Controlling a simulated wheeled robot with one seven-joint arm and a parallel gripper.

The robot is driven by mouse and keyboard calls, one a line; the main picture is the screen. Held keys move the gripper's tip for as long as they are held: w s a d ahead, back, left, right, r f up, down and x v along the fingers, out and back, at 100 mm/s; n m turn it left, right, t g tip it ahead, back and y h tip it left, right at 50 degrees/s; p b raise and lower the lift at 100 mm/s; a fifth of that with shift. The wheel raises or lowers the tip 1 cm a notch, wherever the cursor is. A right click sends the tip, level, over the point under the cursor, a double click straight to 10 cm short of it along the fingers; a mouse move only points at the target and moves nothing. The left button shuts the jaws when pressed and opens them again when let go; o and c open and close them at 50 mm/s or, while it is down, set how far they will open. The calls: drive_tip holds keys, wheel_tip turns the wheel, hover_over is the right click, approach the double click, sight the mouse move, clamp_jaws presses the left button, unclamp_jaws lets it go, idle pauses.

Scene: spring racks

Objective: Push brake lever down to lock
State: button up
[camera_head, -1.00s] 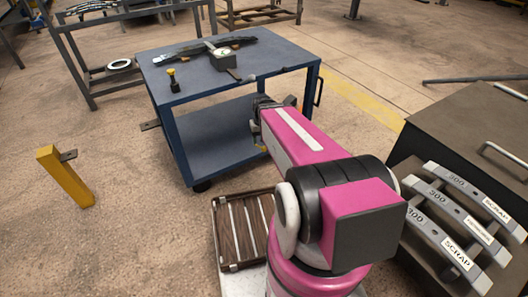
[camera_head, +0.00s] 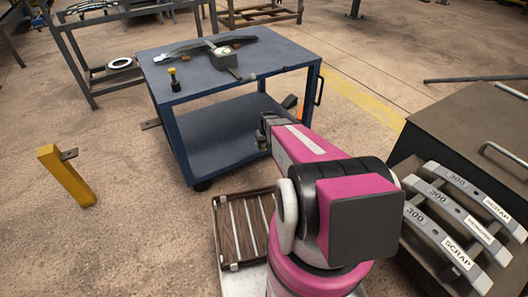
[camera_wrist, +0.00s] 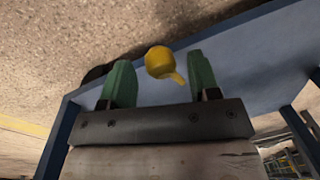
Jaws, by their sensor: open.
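A small yellow lever-like piece (camera_wrist: 160,62), with a rounded head and a short tab, shows in the wrist view against the blue cart's lower part. I take it to be the brake lever. My gripper (camera_wrist: 159,75) has green-padded fingers spread apart, and the yellow piece appears between them. I cannot tell whether anything touches it, and nothing is clamped. In the head view my gripper (camera_head: 264,138) is low beside the blue cart (camera_head: 215,92), near its right side. My arm hides the cart's near right corner there.
A yellow post (camera_head: 66,176) stands left. A slatted crate (camera_head: 229,228) is near my base. Scrap-labelled bars (camera_head: 450,215) are on the right. Floor between post and cart is clear.

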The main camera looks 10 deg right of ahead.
drive_tip(key=shift+a+f, duration=0.2)
drive_tip(key=shift+f, duration=1.9)
clamp_jaws()
